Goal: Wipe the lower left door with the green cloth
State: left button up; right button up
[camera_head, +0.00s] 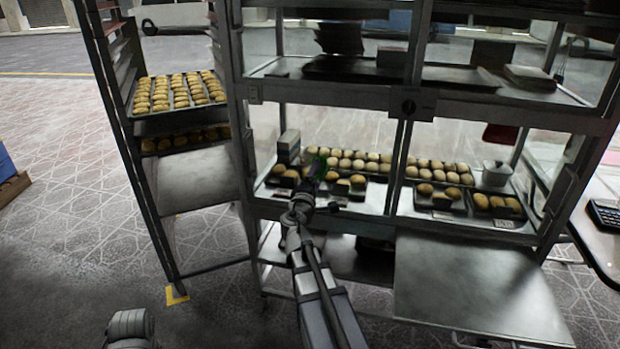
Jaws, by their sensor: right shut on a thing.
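The green cloth (317,167) shows as a small dark-green patch at the tip of my right gripper (309,187). The gripper is shut on it. The gripper and cloth are in front of the lower left door (352,126), a clear glass pane of the display cabinet. They overlap the lower part of the pane, left of its middle. Whether the cloth touches the glass I cannot tell. Most of the cloth is small or hidden by the gripper. Part of my left arm shows at the bottom left, but its gripper is not in view.
Trays of buns (345,160) stand behind the glass. A metal shelf (470,285) juts out at the lower right. A rack (115,130) with bread trays stands to the left. A table with a calculator (605,213) is at the right edge. Floor at the lower left is free.

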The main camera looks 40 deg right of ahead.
jog(key=shift+s+d, duration=0.75)
jog(key=shift+s, duration=0.2)
jog(key=shift+w+d, duration=0.1)
jog(key=shift+w, duration=0.05)
jog(key=shift+w+a, duration=0.25)
jog(key=shift+w, duration=0.1)
jog(key=shift+w+a, duration=1.15)
jog(key=shift+w, duration=0.05)
jog(key=shift+w, duration=0.1)
jog(key=shift+w+a, duration=1.3)
jog(key=shift+a, duration=0.05)
jog(key=shift+w, duration=0.1)
jog(key=w+a, duration=0.2)
jog(key=w, duration=0.1)
jog(key=shift+a, duration=0.15)
